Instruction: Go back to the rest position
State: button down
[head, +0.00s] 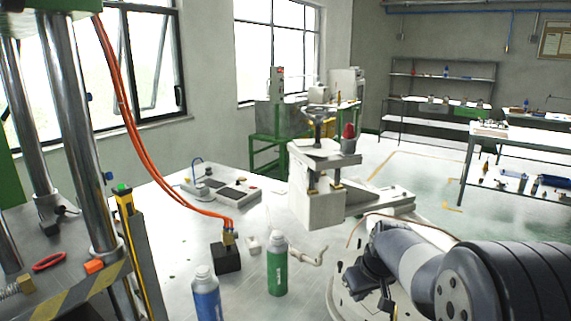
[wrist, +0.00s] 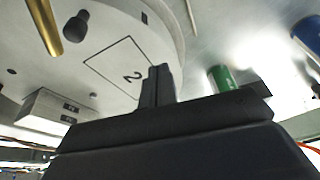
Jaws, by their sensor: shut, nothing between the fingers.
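My gripper shows in the wrist view (wrist: 160,70) with its two dark fingers together and nothing between them. It is close to a pale surface with an outlined square marked "2". In the head view my grey arm reaches in from the right and bends down over a round pale plate (head: 342,293). The fingertips are hard to make out there.
A green bottle (head: 277,266) and a blue bottle (head: 206,296) stand on the pale table left of my arm. A black block (head: 227,257) with orange hoses is behind them. A white clamp machine (head: 318,200) stands behind the plate. A metal press is at far left.

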aim_at(340, 282)
jog(key=shift+w+a+m+h+p, duration=0.3)
jog(key=shift+w+a+m, duration=0.2)
jog(key=shift+w+m, duration=0.3)
jog(key=shift+w+a+m+h+p, duration=0.2)
jog(key=shift+w+a+m+p, duration=0.25)
jog(key=shift+w+m, duration=0.35)
jog(key=w, duration=0.1)
jog(key=w+a+p, duration=0.1)
jog(key=w, duration=0.1)
jog(key=shift+w, duration=0.5)
